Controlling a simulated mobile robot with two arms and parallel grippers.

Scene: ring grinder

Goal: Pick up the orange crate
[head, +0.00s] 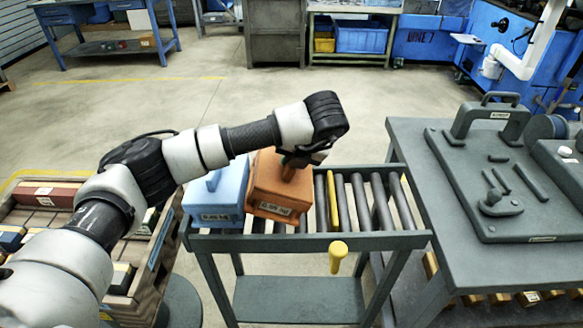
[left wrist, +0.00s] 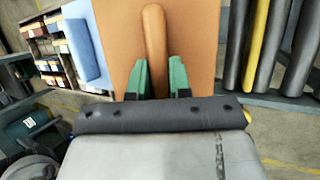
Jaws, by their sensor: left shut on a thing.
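The orange crate (head: 268,192) is a block-like box with a label on its front and a handle on top. It is at the left part of the roller table (head: 330,241), beside the blue crate (head: 216,190). My left gripper (head: 294,160) is over its top and shut on its handle. In the left wrist view, the green fingers (left wrist: 160,82) stand on both sides of the orange handle (left wrist: 154,40), above the flat orange top (left wrist: 200,45). I cannot tell whether the crate's underside touches the rollers. My right gripper is not in view.
Bare rollers (head: 375,200) and a yellow bar (head: 333,200) lie right of the crate. A grey workbench (head: 410,150) with tool shapes stands further right. A wooden rack with boxes (head: 50,193) is at the left. Open floor lies behind the roller table.

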